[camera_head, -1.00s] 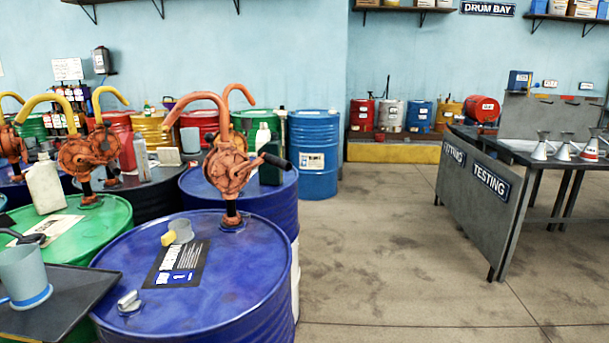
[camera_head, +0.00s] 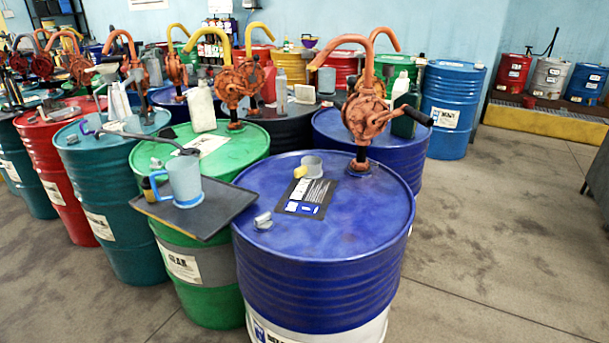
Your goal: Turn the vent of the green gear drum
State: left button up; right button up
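The green gear drum (camera_head: 196,301) stands left of centre in the camera_head view, with a label that reads GEAR (camera_head: 181,264). An orange hand pump (camera_head: 234,88) with a yellow spout stands on its top. A small grey knob (camera_head: 156,163), which looks like the vent, shows at the left of the top, but its setting is too small to tell. A dark tray (camera_head: 226,203) covers the front of the drum top. It carries a pale blue jug (camera_head: 185,180). Neither of my grippers is in view.
A blue drum (camera_head: 318,271) with its own grey cap (camera_head: 263,221) stands close at the right of the green drum. Teal (camera_head: 118,226) and red (camera_head: 62,178) drums crowd the left. Open floor (camera_head: 500,220) lies to the right.

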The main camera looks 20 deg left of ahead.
aim_at(157, 164)
jog(key=k+j+u, duration=0.25)
jog(key=j, duration=0.25)
jog(key=j+u, duration=0.3)
jog(key=j, duration=0.2)
jog(key=j+u, duration=0.25)
jog(key=j, duration=0.25)
